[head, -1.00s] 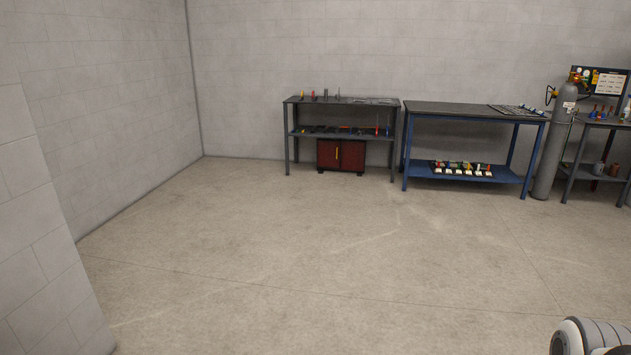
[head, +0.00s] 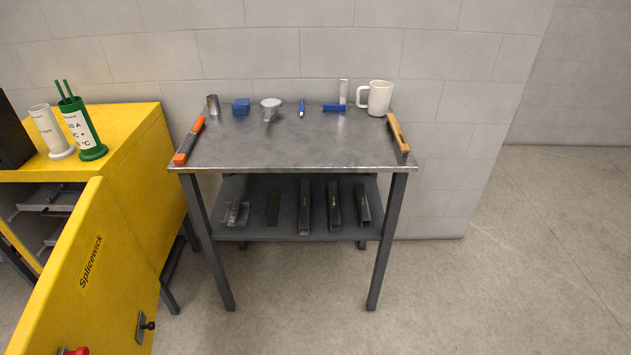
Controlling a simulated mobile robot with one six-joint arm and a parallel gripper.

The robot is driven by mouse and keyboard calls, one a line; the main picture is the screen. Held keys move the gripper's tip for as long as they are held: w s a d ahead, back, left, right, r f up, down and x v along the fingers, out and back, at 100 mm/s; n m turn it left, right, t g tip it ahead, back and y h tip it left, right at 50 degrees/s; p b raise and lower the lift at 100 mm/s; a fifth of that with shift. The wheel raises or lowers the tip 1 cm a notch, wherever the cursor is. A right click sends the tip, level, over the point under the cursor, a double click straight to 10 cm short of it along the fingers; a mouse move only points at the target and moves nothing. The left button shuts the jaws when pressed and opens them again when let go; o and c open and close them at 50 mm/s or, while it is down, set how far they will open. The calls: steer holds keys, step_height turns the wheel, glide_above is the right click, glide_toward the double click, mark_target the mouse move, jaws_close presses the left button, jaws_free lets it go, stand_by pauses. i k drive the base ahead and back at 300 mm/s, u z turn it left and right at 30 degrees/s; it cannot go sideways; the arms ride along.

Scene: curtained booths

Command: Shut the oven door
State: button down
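A yellow oven (head: 150,140) stands at the left of the head view. Its yellow door (head: 110,250), labelled "Splicewick", is swung open toward the viewer and cut off by the bottom edge. A black latch (head: 146,325) sits on the door near its lower right, and a red knob or handle (head: 75,351) shows at the bottom edge. Through the gap behind the door, part of the oven's grey interior with racks (head: 45,205) is visible. My gripper is not in view.
A metal table (head: 295,150) stands right of the oven, holding a white mug (head: 376,98), an orange-handled file (head: 190,140), a wooden-handled brush (head: 398,135) and small tools. Green and white holders (head: 82,128) stand on the oven. Floor (head: 480,270) is clear at right.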

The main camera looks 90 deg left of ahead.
mark_target(92, 291)
steer(key=u, duration=4.45)
steer(key=i, duration=1)
steer(key=z, duration=0.4)
steer(key=k, duration=0.45)
steer(key=z, duration=0.4)
